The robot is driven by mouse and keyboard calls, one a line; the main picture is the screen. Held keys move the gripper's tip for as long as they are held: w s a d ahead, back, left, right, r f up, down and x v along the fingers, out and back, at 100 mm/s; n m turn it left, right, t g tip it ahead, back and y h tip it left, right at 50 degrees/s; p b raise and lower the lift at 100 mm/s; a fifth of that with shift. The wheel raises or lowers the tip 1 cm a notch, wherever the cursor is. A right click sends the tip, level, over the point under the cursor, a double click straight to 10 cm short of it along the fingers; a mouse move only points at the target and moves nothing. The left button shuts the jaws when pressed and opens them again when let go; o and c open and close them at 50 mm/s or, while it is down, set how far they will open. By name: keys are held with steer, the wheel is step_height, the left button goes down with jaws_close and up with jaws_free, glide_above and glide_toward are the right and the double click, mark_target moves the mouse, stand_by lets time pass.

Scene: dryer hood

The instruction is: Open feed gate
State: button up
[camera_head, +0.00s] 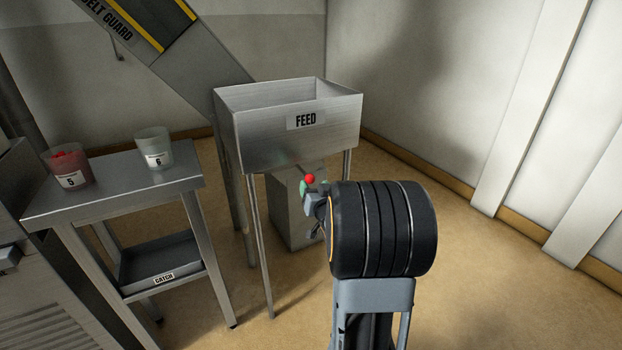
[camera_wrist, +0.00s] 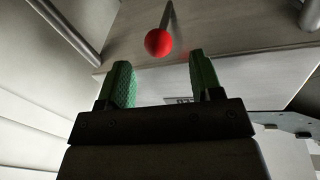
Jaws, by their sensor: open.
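The steel hopper labelled FEED (camera_head: 270,140) stands on thin legs in the middle of the head view. A red ball knob (camera_head: 310,179) shows just below its front. In the wrist view the red knob (camera_wrist: 158,42) sits on the end of a thin grey rod (camera_wrist: 170,14). My gripper (camera_head: 313,187) is at the knob, below the hopper front. In the wrist view my gripper (camera_wrist: 160,65) is open, with green fingers spread. The knob appears in the gap just beyond the fingertips, and neither finger touches it visibly. The gate plate itself cannot be made out.
A steel side table (camera_head: 115,180) at left carries a reddish cup marked 5 (camera_head: 68,180) and a clear cup marked 6 (camera_head: 153,150). A CATCH tray (camera_head: 160,262) is below. A grey box (camera_head: 290,225) stands under the hopper. Floor at right is clear.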

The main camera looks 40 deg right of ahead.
mark_target(309, 175)
steer(key=b+x, duration=0.1)
steer(key=x, duration=0.6)
steer(key=shift+w+d, duration=0.1)
steer(key=shift+w, duration=0.05)
jaws_close()
stand_by(0.4)
